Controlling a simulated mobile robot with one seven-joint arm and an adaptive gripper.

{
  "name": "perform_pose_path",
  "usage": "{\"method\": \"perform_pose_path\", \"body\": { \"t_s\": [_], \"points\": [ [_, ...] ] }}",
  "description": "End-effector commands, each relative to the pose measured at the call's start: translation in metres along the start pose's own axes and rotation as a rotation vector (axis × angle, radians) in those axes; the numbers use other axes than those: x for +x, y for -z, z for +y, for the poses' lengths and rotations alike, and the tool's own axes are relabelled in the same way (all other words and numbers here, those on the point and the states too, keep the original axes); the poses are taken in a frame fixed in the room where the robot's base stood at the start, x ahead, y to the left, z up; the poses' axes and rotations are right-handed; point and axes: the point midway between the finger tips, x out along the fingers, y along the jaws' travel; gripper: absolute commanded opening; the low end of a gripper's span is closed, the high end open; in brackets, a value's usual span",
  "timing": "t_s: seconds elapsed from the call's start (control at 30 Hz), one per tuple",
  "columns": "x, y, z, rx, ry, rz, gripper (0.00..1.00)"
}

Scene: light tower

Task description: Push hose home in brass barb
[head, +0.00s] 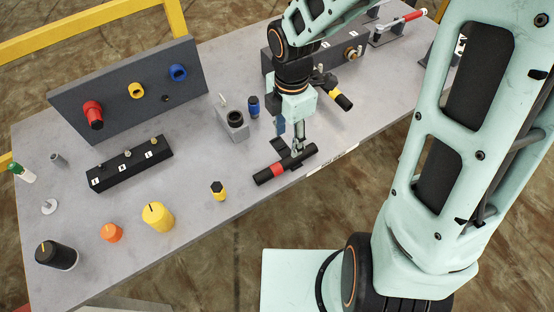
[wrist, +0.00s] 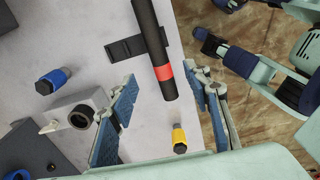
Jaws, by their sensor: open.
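The hose is a black cylinder with a red band (head: 264,174), lying near the table's front edge. In the wrist view the hose (wrist: 150,35) runs down from the top, its red-banded end toward me. A flat black holder (wrist: 126,48) lies under or against it. My gripper (head: 298,150) is over the hose, pointing down. In the wrist view my gripper (wrist: 162,80) is open, one blue-padded finger on each side of the red-banded end. I cannot tell whether either finger touches it. The brass barb (head: 352,52) sticks out of a dark grey block (head: 315,52) at the back right.
A grey socket block (head: 232,128) and blue plug (head: 253,106) stand left of my gripper. A yellow-and-black piece (head: 342,100) lies to the right. A panel (head: 120,105), a black strip (head: 130,165) and several knobs fill the left. Table between hose and yellow-black plug (head: 218,190) is clear.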

Motion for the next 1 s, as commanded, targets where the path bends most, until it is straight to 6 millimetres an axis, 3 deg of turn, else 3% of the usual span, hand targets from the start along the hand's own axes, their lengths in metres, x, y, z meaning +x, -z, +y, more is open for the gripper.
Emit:
{"method": "perform_pose_path", "body": {
  "t_s": [0.33, 0.57, 0.83, 1.0],
  "points": [
    [0.047, 0.006, -0.002, -0.034, 0.009, 0.007, 0.45],
    [0.062, 0.006, -0.001, -0.031, 0.006, 0.006, 0.45],
    [0.098, 0.008, 0.003, -0.03, 0.009, 0.007, 0.45],
    [0.11, 0.008, 0.003, -0.03, 0.006, 0.005, 0.45]
  ]
}}
